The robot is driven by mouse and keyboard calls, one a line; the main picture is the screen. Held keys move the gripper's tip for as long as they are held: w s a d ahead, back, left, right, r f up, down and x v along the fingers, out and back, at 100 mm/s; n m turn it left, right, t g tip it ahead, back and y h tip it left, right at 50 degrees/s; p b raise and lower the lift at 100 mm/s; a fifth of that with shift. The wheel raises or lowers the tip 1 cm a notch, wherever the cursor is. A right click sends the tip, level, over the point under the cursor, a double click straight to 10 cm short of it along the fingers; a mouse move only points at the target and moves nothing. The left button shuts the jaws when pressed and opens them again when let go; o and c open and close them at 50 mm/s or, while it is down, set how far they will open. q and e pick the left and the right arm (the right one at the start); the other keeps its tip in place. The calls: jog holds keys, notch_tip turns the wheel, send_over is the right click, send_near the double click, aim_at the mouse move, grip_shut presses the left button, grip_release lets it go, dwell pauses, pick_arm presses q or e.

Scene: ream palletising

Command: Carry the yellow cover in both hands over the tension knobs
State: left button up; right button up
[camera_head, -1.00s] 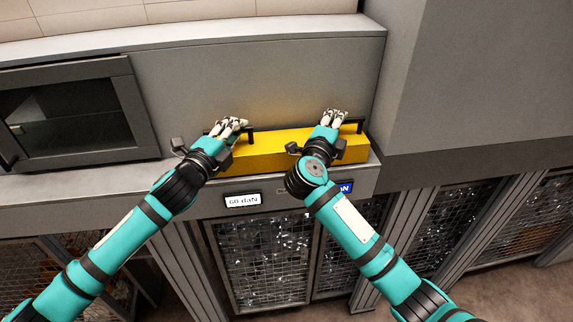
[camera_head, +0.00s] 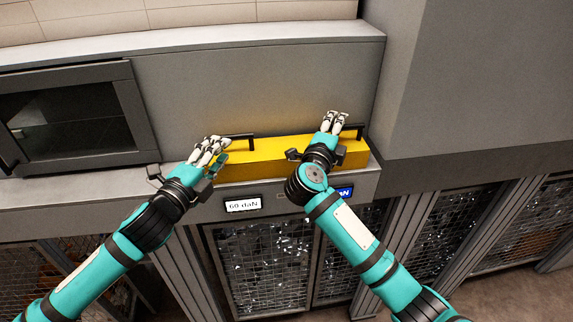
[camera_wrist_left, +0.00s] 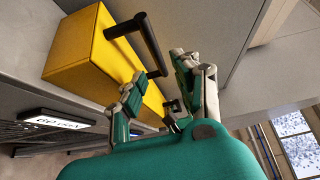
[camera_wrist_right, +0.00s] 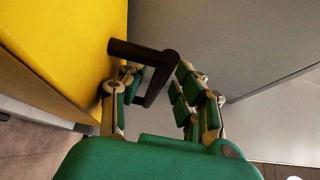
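The long yellow cover (camera_head: 275,158) sits on the grey ledge against the machine's panel, above the displays. It has a black left handle (camera_head: 239,138) and a black right handle (camera_head: 353,131). My left gripper (camera_head: 212,147) is open and empty at the cover's left end; in the left wrist view the left handle (camera_wrist_left: 150,45) lies beyond the spread fingers. My right gripper (camera_head: 334,121) is over the cover's right part. In the right wrist view its fingers are apart, with the right handle (camera_wrist_right: 143,54) between or just beyond them. No tension knobs are visible.
A lit display reading 60 daN (camera_head: 243,204) and a blue display (camera_head: 344,192) are below the cover. A dark-framed window (camera_head: 70,115) is to the left. A grey cabinet wall (camera_head: 480,80) rises close on the right. Mesh doors (camera_head: 262,265) lie below.

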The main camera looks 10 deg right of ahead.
jog(key=shift+s+a, duration=0.15)
jog(key=shift+s, duration=0.05)
pick_arm(q)
jog(key=v, duration=0.5)
pick_arm(e)
jog(key=v, duration=1.1)
jog(key=shift+s+a, duration=0.15)
jog(key=shift+s, duration=0.1)
pick_arm(q)
jog(key=shift+f, duration=0.1)
